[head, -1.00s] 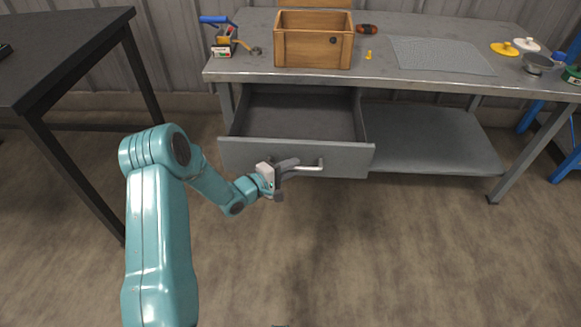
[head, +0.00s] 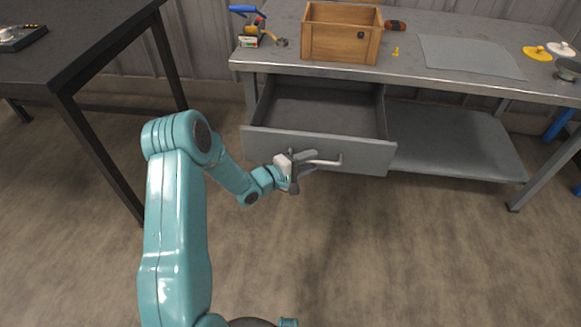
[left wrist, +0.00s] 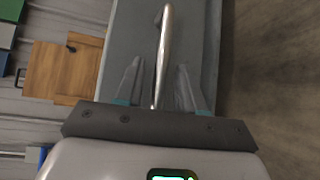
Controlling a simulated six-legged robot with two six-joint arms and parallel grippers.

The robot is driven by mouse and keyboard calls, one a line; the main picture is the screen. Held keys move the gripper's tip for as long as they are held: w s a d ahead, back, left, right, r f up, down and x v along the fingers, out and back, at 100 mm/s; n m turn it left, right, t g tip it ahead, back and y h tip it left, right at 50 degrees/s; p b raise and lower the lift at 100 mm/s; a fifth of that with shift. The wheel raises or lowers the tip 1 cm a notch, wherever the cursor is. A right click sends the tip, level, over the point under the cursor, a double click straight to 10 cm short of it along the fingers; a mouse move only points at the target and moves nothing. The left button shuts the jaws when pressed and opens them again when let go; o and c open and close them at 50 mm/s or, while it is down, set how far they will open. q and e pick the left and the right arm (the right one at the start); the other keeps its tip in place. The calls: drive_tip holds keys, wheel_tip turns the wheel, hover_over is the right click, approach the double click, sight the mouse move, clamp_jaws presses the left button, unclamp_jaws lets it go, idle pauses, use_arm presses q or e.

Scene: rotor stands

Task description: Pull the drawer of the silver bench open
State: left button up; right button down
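The silver bench (head: 440,84) stands at the back, and its grey drawer (head: 330,150) is pulled well out, with an empty-looking interior. The drawer's silver bar handle (head: 331,161) is on its front. My left gripper (head: 307,159) is at the left part of the handle and hides some of it. In the left wrist view, the handle (left wrist: 165,40) runs between the two fingers of my left gripper (left wrist: 159,80). The fingers are spread, with a gap visible on both sides of the bar. My right gripper is not in view.
A wooden box (head: 341,34), a grey mat (head: 468,57) and several small items lie on the bench top. A lower shelf (head: 450,140) is right of the drawer. A dark table (head: 80,50) stands at left. The floor before the drawer is clear.

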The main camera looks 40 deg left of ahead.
use_arm(q)
drive_tip(key=p+v, duration=0.2)
drive_tip(key=v, duration=1.3)
drive_tip(key=shift+s+r, duration=0.15)
drive_tip(key=shift+s, duration=0.05)
drive_tip(key=shift+a, duration=0.1)
